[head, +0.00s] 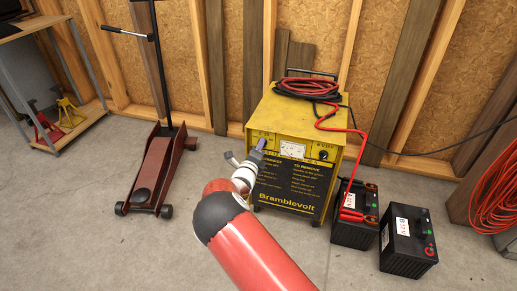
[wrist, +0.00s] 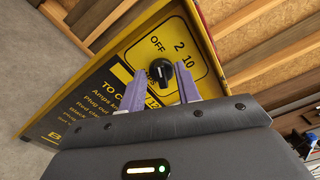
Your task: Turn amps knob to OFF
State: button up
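The yellow charger (head: 300,125) stands on the floor against the wall. Its amps knob (wrist: 160,70) is a black round knob on the yellow panel in the wrist view, with OFF, 2 and 10 printed around it. I cannot tell for sure which mark its pointer is at. In the head view my gripper hides this knob. My gripper (wrist: 162,80) is open, its two purple fingers apart in front of the knob, one toward each side of it. Nothing is held, and contact with the knob is not clear. The gripper also shows at the charger's upper left front (head: 259,146).
A second black knob (head: 323,155) is on the panel's right. Red cable (head: 300,87) lies coiled on top and runs down to a black battery (head: 350,232); another battery (head: 405,250) stands beside it. A red floor jack (head: 155,170) stands left. Floor between jack and charger is clear.

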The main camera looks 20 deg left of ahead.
jog(key=shift+s, duration=0.1)
jog(key=s, duration=0.7)
jog(key=shift+s, duration=0.3)
